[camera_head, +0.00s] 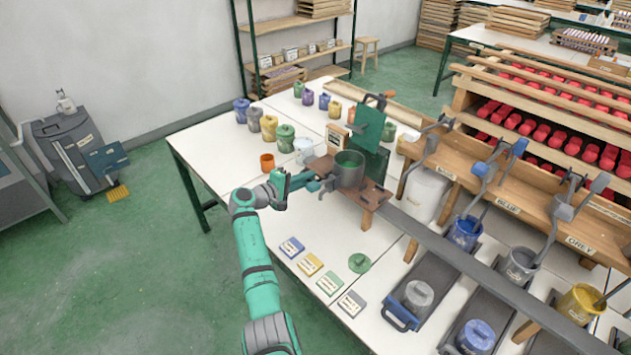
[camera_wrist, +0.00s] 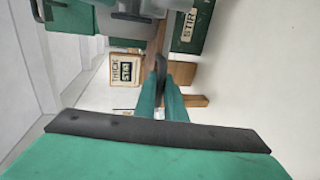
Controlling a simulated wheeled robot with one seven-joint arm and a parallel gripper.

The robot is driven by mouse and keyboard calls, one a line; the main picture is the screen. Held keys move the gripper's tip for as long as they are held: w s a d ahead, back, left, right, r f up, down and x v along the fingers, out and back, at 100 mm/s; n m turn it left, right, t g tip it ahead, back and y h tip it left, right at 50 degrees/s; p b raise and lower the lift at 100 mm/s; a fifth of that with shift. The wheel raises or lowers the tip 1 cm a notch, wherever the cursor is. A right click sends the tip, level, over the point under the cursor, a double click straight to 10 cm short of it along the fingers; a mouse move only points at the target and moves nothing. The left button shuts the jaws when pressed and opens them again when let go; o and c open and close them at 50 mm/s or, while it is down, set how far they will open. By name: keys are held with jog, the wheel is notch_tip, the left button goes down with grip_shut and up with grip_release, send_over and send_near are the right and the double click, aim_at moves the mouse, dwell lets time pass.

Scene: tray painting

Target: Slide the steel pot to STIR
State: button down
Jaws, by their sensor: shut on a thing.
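In the wrist view, my teal fingers (camera_wrist: 163,98) close around a dark loop-shaped handle (camera_wrist: 160,76). A green panel (camera_wrist: 192,28) beyond them bears a STIR label (camera_wrist: 188,24).
A green upright frame (camera_head: 372,130) stands right behind the pot. Several coloured jars (camera_head: 269,126) line the table's back left. Cards (camera_head: 310,264) and a green lid (camera_head: 359,263) lie in front. A long grey rail (camera_head: 455,258) runs right.

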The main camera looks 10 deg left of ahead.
jog(key=shift+w, duration=0.4)
jog(key=shift+r, duration=0.1)
jog(key=c, duration=1.8)
grip_release()
jog(key=shift+a, duration=0.15)
jog(key=shift+w+r, duration=0.1)
jog(key=shift+r, duration=0.1)
jog(key=shift+a+r, duration=0.1)
jog(key=shift+a, duration=0.15)
jog(key=shift+d+f, duration=0.2)
jog(key=shift+s+a+f, duration=0.1)
jog(key=shift+s+a, duration=0.1)
jog(key=v, duration=1)
jog(key=shift+s, duration=0.2)
